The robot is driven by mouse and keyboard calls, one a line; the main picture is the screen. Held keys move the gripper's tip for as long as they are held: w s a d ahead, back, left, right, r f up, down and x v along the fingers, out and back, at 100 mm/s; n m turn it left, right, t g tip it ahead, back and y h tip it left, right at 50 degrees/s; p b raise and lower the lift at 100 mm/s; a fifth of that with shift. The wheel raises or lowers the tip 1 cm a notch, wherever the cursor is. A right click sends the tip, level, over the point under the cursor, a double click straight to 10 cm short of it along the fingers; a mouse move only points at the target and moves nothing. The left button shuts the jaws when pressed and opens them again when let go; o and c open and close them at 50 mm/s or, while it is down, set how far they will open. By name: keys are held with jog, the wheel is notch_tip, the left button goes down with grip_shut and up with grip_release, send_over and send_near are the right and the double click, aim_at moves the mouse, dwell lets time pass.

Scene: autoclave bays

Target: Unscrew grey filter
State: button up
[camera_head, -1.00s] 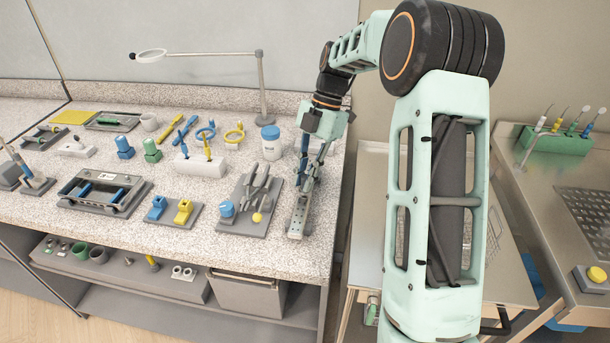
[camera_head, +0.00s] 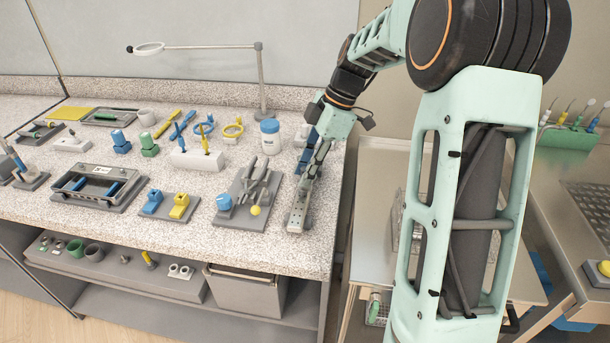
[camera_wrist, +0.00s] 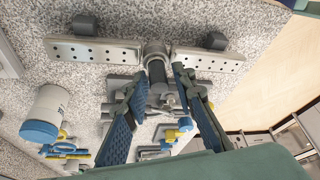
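A grey filter (camera_wrist: 157,72), a dark grey cylinder, sits at a lighter round collar (camera_wrist: 155,49) between two perforated metal plates (camera_wrist: 95,51) in the wrist view. My gripper (camera_wrist: 161,76) is open, with one blue-padded finger on each side of the filter. Gaps show between the fingers and the filter, so it is not gripped. In the head view my gripper (camera_head: 310,178) points down at the metal plate fixture (camera_head: 297,215) near the right end of the counter. The filter is hidden there behind my gripper and arm.
Left of the fixture stands a grey board (camera_head: 233,215) with a blue knob and yellow ball. A white jar with a blue lid (camera_head: 270,138) stands behind. Blue and yellow blocks (camera_head: 165,204) lie further left. The counter's right edge is close to the fixture.

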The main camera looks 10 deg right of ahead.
jog(key=shift+f+m+t+b, duration=0.2)
jog(key=shift+m+t+b, duration=0.1)
jog(key=shift+m+b, duration=0.25)
jog(key=shift+r+m+t+b, duration=0.15)
jog(key=shift+m+t+b, duration=0.35)
jog(key=shift+m, duration=0.75)
jog(key=shift+m+h+b, duration=0.3)
jog(key=shift+m+b, duration=0.3)
jog(key=shift+m, duration=0.1)
jog(key=shift+m+t+b, duration=0.35)
jog(key=shift+m+t, duration=0.25)
jog(key=shift+m, duration=0.4)
jog(key=shift+m+b, duration=0.3)
jog(key=shift+m, duration=0.3)
jog(key=m+h, duration=0.1)
jog(key=m, duration=0.1)
jog(key=m+t, duration=0.1)
jog(key=m, duration=0.1)
jog(key=shift+a+r+h, duration=0.1)
jog(key=shift+h, duration=0.3)
jog(key=shift+w+m+t, duration=0.1)
jog(key=shift+m+t, duration=0.2)
jog(key=shift+m, duration=0.6)
